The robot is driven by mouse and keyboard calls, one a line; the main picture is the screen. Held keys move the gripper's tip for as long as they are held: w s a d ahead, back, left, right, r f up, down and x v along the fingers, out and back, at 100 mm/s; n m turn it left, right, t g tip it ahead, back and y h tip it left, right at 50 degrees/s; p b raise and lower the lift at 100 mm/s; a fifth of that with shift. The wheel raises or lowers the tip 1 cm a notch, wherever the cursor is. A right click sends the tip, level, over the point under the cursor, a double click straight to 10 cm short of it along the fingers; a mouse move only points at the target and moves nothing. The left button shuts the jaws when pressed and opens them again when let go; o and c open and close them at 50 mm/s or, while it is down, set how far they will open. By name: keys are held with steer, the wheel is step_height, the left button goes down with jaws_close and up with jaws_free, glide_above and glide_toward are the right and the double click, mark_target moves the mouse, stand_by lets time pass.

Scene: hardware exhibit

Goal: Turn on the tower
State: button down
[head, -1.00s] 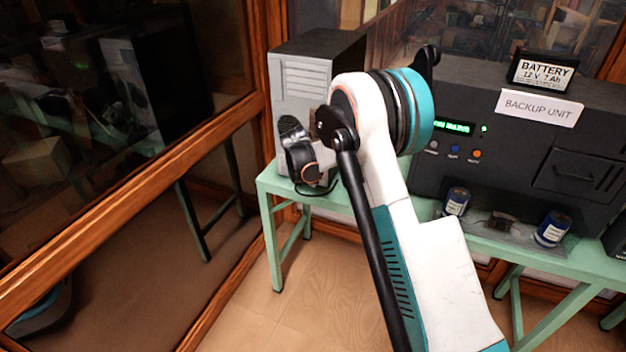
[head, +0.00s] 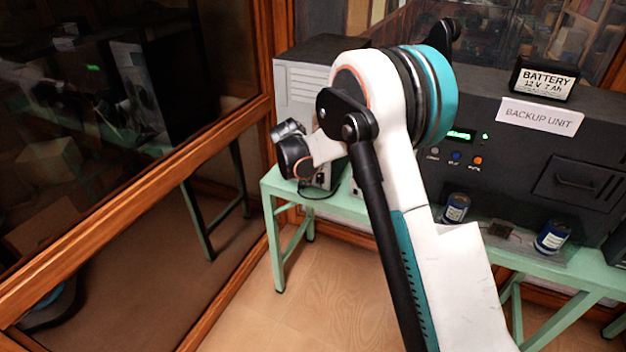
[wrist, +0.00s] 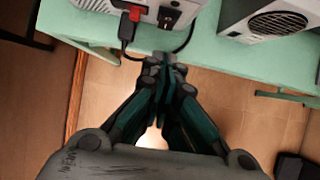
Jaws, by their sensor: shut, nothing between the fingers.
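The grey tower (head: 308,92) stands at the left end of the green table, partly hidden behind my arm in the head view. In the wrist view, part of a light grey casing (wrist: 88,5), which looks like the tower, shows at the top edge. It bears a small red part (wrist: 134,12) and a black socket or switch (wrist: 170,17). A black plug (wrist: 127,32) with a cable hangs beside them. My gripper (wrist: 165,66) is shut and empty, below the table edge in the picture, apart from the casing. The head view does not clearly show its fingertips.
The green table (head: 345,205) carries a dark backup unit (head: 500,130) with a battery (head: 543,80) on top and blue cans (head: 553,232) in front. A second light casing with a round vent (wrist: 277,27) stands right in the wrist view. A wood-framed glass wall (head: 150,180) is at left.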

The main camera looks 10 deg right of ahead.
mark_target(319, 179)
steer(key=p+v, duration=0.1)
steer(key=v, duration=0.4)
steer(key=shift+w+d+r, duration=0.1)
steer(key=shift+d+r, duration=0.05)
steer(key=shift+d, duration=0.05)
steer(key=shift+a+f+g+y, duration=0.2)
steer(key=shift+f+g+y, duration=0.15)
steer(key=shift+f, duration=0.2)
steer(key=shift+s, duration=0.2)
steer(key=shift+w+d+r+b+x, duration=0.3)
steer(key=shift+b+x, duration=0.45)
steer(key=shift+x, duration=1.4)
steer(key=shift+w+d+r+b+x, duration=0.1)
steer(key=shift+w+d+b+x, duration=0.45)
steer(key=shift+x, duration=1.6)
steer(key=shift+w+r+b+x, duration=0.2)
steer(key=shift+b+x, duration=0.75)
steer(key=shift+x, duration=1.15)
steer(key=shift+f, duration=0.1)
